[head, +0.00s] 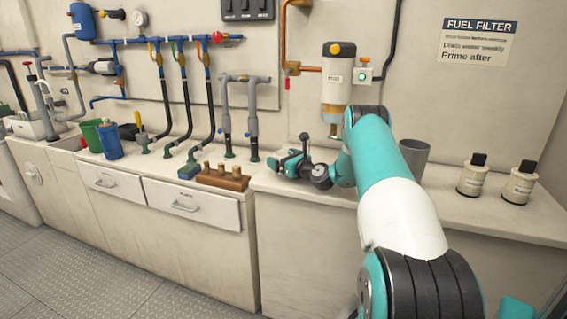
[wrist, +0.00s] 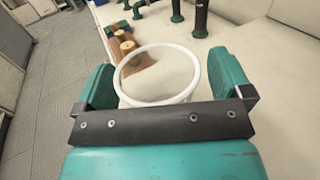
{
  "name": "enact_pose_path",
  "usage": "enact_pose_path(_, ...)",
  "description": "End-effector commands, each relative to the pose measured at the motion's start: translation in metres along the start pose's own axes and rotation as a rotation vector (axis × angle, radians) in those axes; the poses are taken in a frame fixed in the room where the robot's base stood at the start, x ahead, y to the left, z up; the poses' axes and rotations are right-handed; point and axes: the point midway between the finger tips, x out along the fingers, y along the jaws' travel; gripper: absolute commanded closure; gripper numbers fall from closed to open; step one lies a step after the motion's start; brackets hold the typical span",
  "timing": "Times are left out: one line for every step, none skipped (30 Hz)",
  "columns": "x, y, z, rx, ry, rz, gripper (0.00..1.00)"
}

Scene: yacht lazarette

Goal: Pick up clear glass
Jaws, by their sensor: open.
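The clear glass shows in the wrist view as a pale round rim (wrist: 158,102) with a see-through inside. It lies between the two teal fingers of my gripper (wrist: 166,84), with a visible gap to the finger on each side. My gripper is open and not closed on it. In the head view my gripper (head: 292,164) is low over the counter, left of the wall-mounted filter. I cannot make out the glass in the head view; my gripper and wrist may hide it.
A brown wooden block with pegs (head: 223,178) sits just left of my gripper. A grey cup (head: 414,156) and two capped bottles (head: 473,177) (head: 520,184) stand on the right. Pipes and hoses (head: 185,95) rise behind. A filter unit (head: 338,85) hangs above.

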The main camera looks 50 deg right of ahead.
Motion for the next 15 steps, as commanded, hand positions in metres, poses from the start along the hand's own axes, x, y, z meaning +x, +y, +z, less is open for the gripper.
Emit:
enact_pose_path(0.0007, 0.0, 0.0, 0.0, 0.0, 0.0, 0.03)
enact_pose_path(0.0006, 0.0, -0.0001, 0.0, 0.0, 0.0, 0.03)
enact_pose_path(0.0004, -0.0001, -0.0002, 0.0, 0.0, 0.0, 0.03)
enact_pose_path(0.0004, -0.0001, -0.0002, 0.0, 0.0, 0.0, 0.03)
enact_pose_path(0.0003, -0.0001, -0.0002, 0.0, 0.0, 0.0, 0.03)
enact_pose_path(0.0003, -0.0001, -0.0002, 0.0, 0.0, 0.0, 0.08)
enact_pose_path(0.0002, -0.0001, -0.0003, 0.0, 0.0, 0.0, 0.15)
enact_pose_path(0.0002, -0.0001, -0.0002, 0.0, 0.0, 0.0, 0.21)
enact_pose_path(0.0001, -0.0001, -0.0002, 0.0, 0.0, 0.0, 0.31)
enact_pose_path(0.0001, -0.0001, -0.0002, 0.0, 0.0, 0.0, 0.38)
enact_pose_path(0.0001, -0.0001, -0.0002, 0.0, 0.0, 0.0, 0.44)
enact_pose_path(0.0001, -0.0001, -0.0002, 0.0, 0.0, 0.0, 0.54)
enact_pose_path(0.0, -0.0002, -0.0002, 0.0, 0.0, 0.0, 0.58)
enact_pose_path(0.0, -0.0002, -0.0002, 0.0, 0.0, 0.0, 0.58)
enact_pose_path(0.0, -0.0002, 0.0001, 0.0, 0.0, 0.0, 0.58)
